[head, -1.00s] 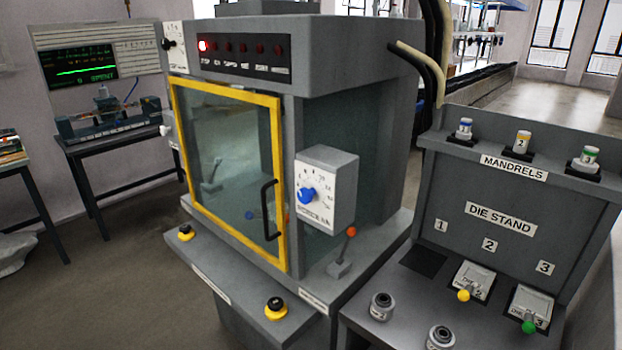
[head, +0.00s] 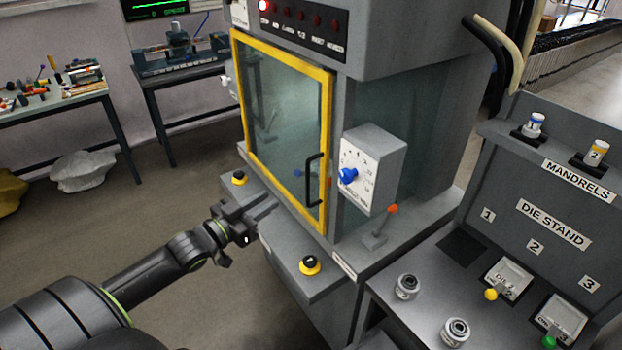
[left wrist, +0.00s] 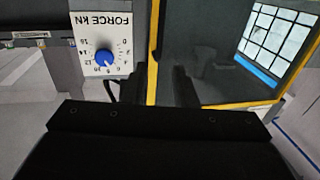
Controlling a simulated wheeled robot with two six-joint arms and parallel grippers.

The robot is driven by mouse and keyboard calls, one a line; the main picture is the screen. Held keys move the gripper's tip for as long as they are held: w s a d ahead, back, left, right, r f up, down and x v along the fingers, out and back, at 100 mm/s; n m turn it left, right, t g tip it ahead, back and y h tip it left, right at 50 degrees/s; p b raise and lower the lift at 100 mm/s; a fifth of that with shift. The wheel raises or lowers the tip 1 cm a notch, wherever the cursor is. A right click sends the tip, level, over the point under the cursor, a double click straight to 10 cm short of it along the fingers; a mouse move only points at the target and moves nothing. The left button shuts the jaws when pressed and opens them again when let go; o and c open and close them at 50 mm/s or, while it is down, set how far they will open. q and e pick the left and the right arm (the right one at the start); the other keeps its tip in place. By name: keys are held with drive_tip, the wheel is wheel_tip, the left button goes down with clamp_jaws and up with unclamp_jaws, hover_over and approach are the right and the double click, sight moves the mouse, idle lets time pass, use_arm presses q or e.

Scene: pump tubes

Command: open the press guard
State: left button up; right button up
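The press guard is a glass door in a yellow frame (head: 283,67), closed flat against the grey press. Its black handle (head: 309,180) is upright near the right edge of the frame. My right gripper is not in view.
A force dial box (head: 368,168) with a blue knob juts out right of the handle. A ledge with yellow-ringed buttons (head: 310,265) lies below the guard. The die stand (head: 545,222) stands right. Open floor (head: 190,215) lies left.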

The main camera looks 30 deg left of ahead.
use_arm(q)
drive_tip(key=shift+w+d+f+b, duration=0.1)
drive_tip(key=shift+w+d+b, duration=0.6)
drive_tip(key=shift+w, duration=1.7)
drive_tip(key=shift+w+d+r+b, duration=0.1)
drive_tip(key=shift+w+d+b, duration=0.15)
drive_tip(key=shift+w+b, duration=1.55)
drive_tip(key=shift+w+d+f+b, duration=0.1)
drive_tip(key=shift+w+d+b, duration=0.35)
drive_tip(key=shift+w, duration=2.5)
drive_tip(key=shift+c, duration=0.2)
clamp_jaws()
